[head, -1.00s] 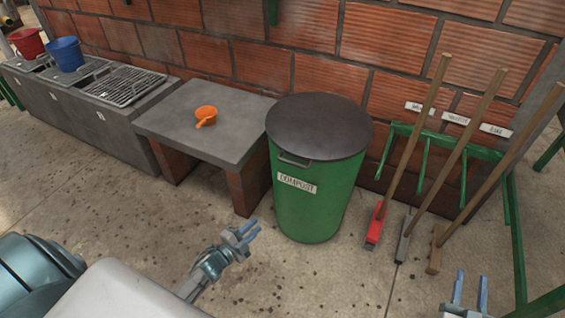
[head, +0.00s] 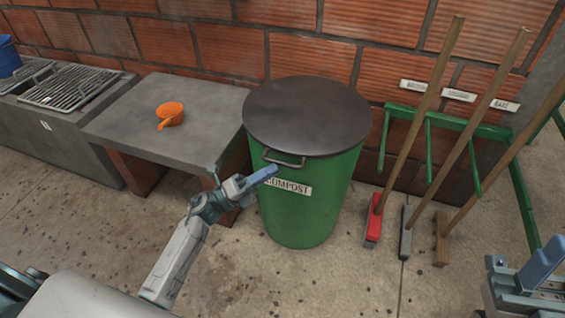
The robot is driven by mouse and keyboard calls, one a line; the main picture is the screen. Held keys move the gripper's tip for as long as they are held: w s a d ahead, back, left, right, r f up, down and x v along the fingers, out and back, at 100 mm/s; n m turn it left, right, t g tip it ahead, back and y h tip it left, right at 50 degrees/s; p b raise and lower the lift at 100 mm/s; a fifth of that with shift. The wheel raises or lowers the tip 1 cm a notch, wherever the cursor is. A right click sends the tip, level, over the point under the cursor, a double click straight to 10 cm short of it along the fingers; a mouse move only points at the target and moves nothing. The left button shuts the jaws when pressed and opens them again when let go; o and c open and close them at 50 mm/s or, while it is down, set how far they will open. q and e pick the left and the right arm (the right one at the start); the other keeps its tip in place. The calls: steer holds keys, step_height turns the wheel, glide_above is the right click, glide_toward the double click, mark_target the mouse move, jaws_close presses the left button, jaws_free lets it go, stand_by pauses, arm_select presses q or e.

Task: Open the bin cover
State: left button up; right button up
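The green compost bin (head: 310,205) stands upright against the brick wall, with a white "COMPOST" label on its front. Its dark round cover (head: 308,115) lies flat on top, closed. A dark handle (head: 284,159) sticks out at the front, just below the cover's edge. My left gripper (head: 268,174) is in front of the bin, just below and left of the handle, overlapping part of the label. Its fingers overlap, so its opening is unclear, and I cannot tell whether it touches the bin. My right gripper (head: 535,268) is at the lower right, its fingers apart and empty.
A grey concrete table (head: 125,122) with an orange scoop (head: 170,114) stands left of the bin. Farther left are metal grates (head: 70,88) and a blue bucket (head: 8,58). Several long-handled tools lean on a green rack (head: 455,122) at right. Speckled floor lies clear in front.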

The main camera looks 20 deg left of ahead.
mark_target(283, 162)
arm_select(q)
steer(key=shift+x, duration=2.2)
steer(key=shift+c, duration=0.4)
jaws_close()
steer(key=shift+r, duration=0.15)
